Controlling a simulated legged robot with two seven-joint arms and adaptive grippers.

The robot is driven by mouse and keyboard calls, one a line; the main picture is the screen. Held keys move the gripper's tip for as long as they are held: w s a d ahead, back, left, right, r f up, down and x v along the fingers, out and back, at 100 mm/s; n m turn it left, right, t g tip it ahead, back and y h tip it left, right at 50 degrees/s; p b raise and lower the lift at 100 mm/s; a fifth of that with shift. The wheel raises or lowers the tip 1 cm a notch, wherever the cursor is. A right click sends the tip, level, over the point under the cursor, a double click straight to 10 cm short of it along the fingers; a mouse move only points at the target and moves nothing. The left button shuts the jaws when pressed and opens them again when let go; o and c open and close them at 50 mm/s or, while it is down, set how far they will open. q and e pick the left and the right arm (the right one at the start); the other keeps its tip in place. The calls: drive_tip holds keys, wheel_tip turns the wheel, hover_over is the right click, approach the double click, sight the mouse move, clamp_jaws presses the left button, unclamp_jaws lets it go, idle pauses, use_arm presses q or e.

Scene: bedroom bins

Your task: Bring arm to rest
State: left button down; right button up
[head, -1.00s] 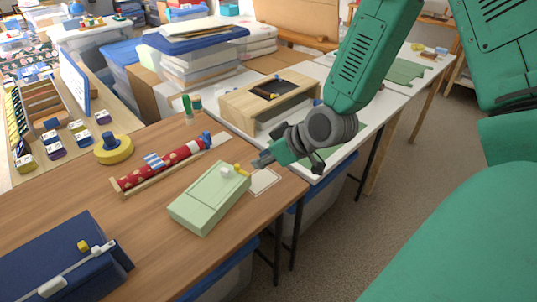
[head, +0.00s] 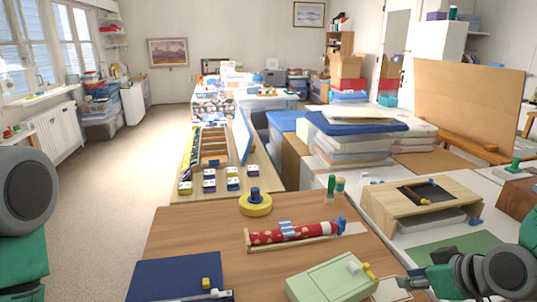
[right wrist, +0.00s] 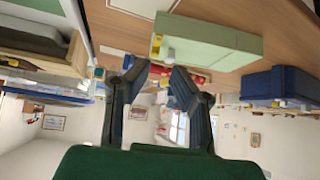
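My right gripper (head: 405,283) is at the lower right of the head view, just right of the pale green box (head: 330,281) with its yellow knob. In the right wrist view its two dark fingers (right wrist: 158,70) stand apart with nothing held between them. The green box (right wrist: 210,42) shows beyond the fingertips there. Part of my left arm, with a grey round joint, shows at the left edge of the head view, but its gripper is out of sight.
The wooden table (head: 200,235) holds a dark blue box (head: 172,279), a red patterned roll (head: 290,233) and a yellow ring (head: 255,206). A wooden stand (head: 420,208) is on the white table at right. Carpet (head: 115,215) is clear at left.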

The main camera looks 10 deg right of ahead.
drive_tip(key=s+a+f+m+g+h, duration=0.1)
drive_tip(key=s+a+f+g, duration=0.1)
drive_tip(key=s+f, duration=0.8)
drive_tip(key=s+a+f+m+g+h, duration=0.1)
drive_tip(key=s+a+f+g, duration=0.2)
drive_tip(key=s+f, duration=0.8)
drive_tip(key=shift+s+a+f+m+g, duration=0.15)
drive_tip(key=shift+s+a+m+g, duration=0.15)
drive_tip(key=shift+g, duration=0.9)
drive_tip(key=shift+d, duration=0.1)
drive_tip(key=shift+w, duration=0.15)
